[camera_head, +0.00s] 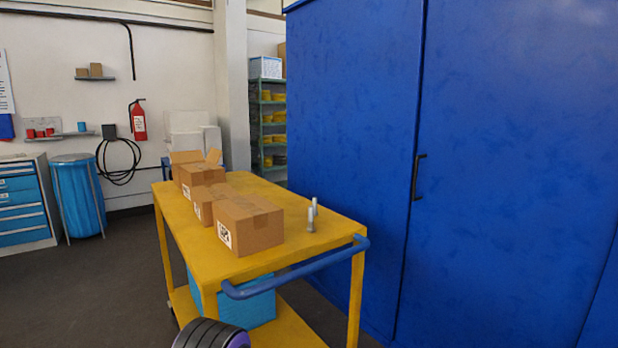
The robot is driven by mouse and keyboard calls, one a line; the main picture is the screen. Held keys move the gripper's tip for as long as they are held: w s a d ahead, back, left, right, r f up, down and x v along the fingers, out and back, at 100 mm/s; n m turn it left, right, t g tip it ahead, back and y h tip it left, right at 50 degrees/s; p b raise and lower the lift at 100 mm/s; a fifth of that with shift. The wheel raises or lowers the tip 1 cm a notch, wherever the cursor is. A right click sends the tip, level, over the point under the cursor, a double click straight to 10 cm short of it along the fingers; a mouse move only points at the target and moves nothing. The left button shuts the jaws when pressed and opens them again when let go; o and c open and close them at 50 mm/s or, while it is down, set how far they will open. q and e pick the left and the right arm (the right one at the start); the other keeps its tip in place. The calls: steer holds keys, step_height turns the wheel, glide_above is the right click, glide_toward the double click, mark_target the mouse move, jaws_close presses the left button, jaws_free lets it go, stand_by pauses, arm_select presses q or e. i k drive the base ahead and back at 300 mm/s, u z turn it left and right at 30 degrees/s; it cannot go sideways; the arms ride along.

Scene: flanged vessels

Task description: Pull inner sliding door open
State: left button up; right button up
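A large blue door panel (520,150) fills the right of the head view. It has a black vertical handle (418,177) near its left edge. A dark vertical seam separates it from another blue panel (350,120) on the left. The panels look closed against each other, and no opening shows between them. I cannot tell which panel is the inner sliding door. Neither of my grippers is in view; only a dark, rounded part with a purple edge, seemingly mine, shows at the bottom.
A yellow cart (285,195) with a blue push bar (300,270) stands in front of the left blue panel. A blue bin (78,195) and drawer cabinet (25,205) stand at the left. Floor between is clear.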

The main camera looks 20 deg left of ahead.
mark_target(514, 220)
steer(key=u, duration=0.15)
steer(key=k, duration=0.35)
steer(key=u, duration=0.15)
steer(key=i, duration=1.55)
steer(key=z, duration=0.7)
